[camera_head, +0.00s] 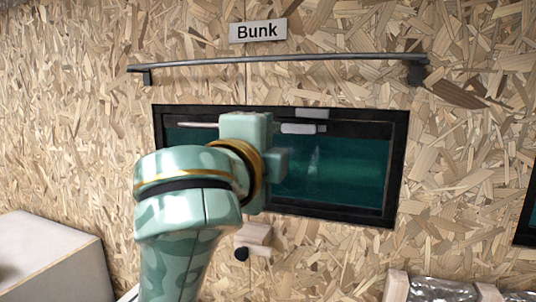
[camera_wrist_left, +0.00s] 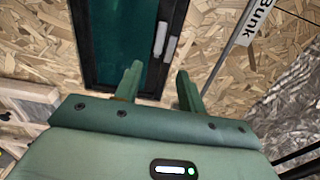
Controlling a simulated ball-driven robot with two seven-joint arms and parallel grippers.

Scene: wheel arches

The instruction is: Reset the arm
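My left arm (camera_head: 185,215), glossy pale green with gold and black rings, rises from the bottom of the head view. Its left gripper (camera_head: 250,140) is in front of the dark-framed window (camera_head: 398,150), its fingertips hard to make out there. In the left wrist view the left gripper (camera_wrist_left: 158,82) has its two green fingers spread apart, with nothing between them but the window's frame and the wall behind. My right gripper is not in view.
A chipboard wall (camera_head: 470,110) fills the background. A dark rail (camera_head: 280,60) runs above the window, under a "Bunk" sign (camera_head: 258,31). A small wooden block with a black knob (camera_head: 242,254) sits below the window. A pale box (camera_head: 50,260) stands lower left.

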